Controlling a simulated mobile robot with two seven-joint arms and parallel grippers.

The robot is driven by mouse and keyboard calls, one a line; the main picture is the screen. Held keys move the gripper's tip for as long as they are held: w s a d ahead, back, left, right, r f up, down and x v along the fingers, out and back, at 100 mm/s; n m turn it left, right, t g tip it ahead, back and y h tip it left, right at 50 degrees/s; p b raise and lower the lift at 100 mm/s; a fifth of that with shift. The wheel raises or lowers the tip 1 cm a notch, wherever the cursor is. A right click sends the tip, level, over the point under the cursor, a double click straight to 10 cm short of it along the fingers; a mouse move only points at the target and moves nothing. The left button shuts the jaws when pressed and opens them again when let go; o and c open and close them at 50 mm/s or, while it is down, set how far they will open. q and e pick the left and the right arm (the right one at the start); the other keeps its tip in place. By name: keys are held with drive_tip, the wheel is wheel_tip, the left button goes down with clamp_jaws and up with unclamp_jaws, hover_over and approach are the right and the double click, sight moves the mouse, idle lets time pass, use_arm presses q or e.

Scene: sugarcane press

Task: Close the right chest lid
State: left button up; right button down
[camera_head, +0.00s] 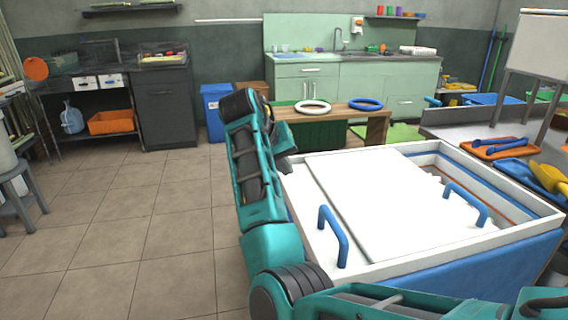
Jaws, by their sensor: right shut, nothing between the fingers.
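The chest (547,222) is a white-rimmed box with blue sides at the right. Its right chest lid (385,195) is a white panel with a blue handle (467,204) near its right side. This lid lies toward the left, overlapping the left lid (312,214), which has its own blue handle (333,236). The chest's right part is uncovered, showing inner walls and some white contents. My right gripper (287,160) is shut and empty beside the chest's far left corner, apart from both handles. My left gripper is out of view.
A wooden table (376,128) with a white ring (312,106) and a blue ring (366,104) stands behind the chest. A counter with an orange tray (500,149) and scoops is at the right. The tiled floor at left is clear.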

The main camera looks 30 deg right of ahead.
sight(382, 169)
drive_tip(key=b+x, duration=0.1)
drive_tip(key=x, duration=0.5)
drive_tip(key=shift+f+b, duration=0.1)
drive_tip(key=shift+b, duration=0.2)
drive_tip(key=d, duration=0.1)
drive_tip(key=s+d, duration=0.1)
drive_tip(key=d, duration=0.1)
drive_tip(key=shift+d+r+b, duration=0.25)
drive_tip(key=shift+b, duration=0.1)
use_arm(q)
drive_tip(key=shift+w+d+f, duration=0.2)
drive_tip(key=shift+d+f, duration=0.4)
use_arm(e)
drive_tip(key=shift+s+d, duration=0.1)
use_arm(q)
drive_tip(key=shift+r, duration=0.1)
use_arm(e)
drive_tip(key=shift+r, duration=0.1)
